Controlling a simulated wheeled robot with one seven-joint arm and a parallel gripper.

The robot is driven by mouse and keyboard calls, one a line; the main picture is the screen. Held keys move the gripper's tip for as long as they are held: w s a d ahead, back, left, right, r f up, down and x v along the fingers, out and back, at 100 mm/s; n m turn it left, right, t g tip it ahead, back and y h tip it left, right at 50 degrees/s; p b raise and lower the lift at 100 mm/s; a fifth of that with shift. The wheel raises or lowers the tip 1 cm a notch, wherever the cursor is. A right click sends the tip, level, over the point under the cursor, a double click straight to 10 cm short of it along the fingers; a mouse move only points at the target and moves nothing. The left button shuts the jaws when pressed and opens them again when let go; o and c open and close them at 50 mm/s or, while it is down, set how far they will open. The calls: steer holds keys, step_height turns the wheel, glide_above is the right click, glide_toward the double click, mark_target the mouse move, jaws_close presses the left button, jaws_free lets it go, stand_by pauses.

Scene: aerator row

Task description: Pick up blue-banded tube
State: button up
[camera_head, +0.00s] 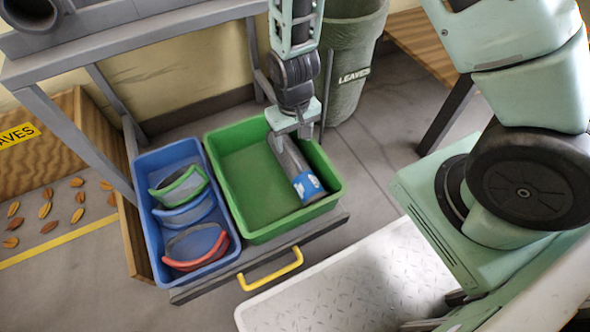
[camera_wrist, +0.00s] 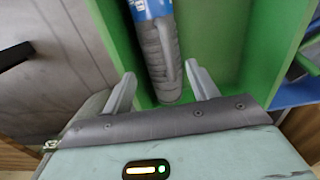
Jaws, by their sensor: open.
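The blue-banded tube (camera_head: 294,163) is a grey cylinder with a blue label band near its front end. It lies in the green bin (camera_head: 229,140), along the bin's right side. My gripper (camera_head: 291,134) is open, pointing down over the tube's rear end in the head view. In the wrist view the tube's grey ribbed end (camera_wrist: 158,60) lies between my open fingers (camera_wrist: 160,73), with gaps on both sides. The blue band (camera_wrist: 150,8) is at the top edge there. Whether the fingers reach down beside the tube cannot be told.
A blue bin (camera_head: 143,175) with green-, blue- and red-rimmed pieces stands left of the green bin. Both sit on a grey drawer with a yellow handle (camera_head: 271,270). A grey frame (camera_head: 75,140) rises behind. A green LEAVES barrel (camera_head: 350,60) stands at the back.

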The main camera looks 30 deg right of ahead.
steer(key=shift+s+f+b, duration=0.1)
steer(key=shift+f+b, duration=2.05)
steer(key=shift+f, duration=1)
steer(key=shift+c, duration=0.3)
steer(key=c, duration=1.2)
steer(key=shift+o, duration=0.2)
steer(key=shift+r, duration=0.15)
